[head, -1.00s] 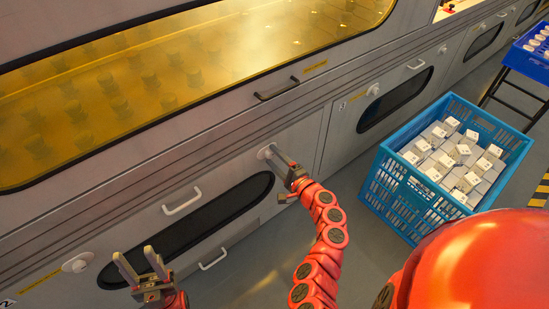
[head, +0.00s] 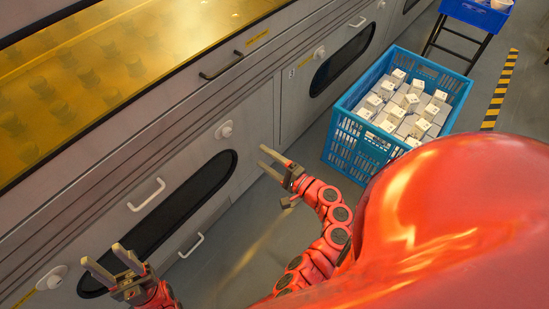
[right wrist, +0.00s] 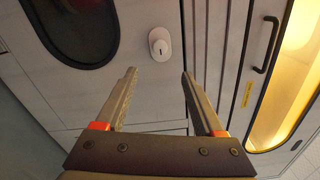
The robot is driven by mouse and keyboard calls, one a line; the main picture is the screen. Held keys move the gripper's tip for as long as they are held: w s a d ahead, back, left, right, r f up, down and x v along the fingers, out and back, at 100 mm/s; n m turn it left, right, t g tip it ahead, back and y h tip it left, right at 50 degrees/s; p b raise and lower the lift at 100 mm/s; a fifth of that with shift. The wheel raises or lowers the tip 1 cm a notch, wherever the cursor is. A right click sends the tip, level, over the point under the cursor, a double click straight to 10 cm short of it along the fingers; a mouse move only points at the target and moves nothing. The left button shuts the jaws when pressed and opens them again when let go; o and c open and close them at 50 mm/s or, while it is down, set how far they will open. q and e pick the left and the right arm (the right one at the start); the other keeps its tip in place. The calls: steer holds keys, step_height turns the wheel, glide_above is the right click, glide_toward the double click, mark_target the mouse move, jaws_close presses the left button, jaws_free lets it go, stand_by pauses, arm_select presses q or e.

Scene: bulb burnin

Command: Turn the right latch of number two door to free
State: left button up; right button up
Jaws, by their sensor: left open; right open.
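The right latch (head: 224,130) is a round white knob on the grey front, up and right of the door's dark oval window (head: 165,225). In the right wrist view the latch (right wrist: 159,44) shows as a white oval with a small dark mark, beyond the fingertips. Its exact turn is hard to tell. My right gripper (head: 261,156) is open and empty, right of the latch and apart from it. It also shows in the right wrist view (right wrist: 158,73). The left latch (head: 52,277) is at the lower left. My left gripper (head: 100,253) is open and empty near it.
White handles (head: 146,194) and (head: 191,245) flank the window. A dark handle (head: 221,66) sits above, under the amber glass (head: 110,70). A blue crate (head: 350,148) of white boxes stands on the floor to the right. Another door (head: 342,60) with its own latch (head: 319,52) is beyond.

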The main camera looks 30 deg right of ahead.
steer(key=shift+v, duration=1.7)
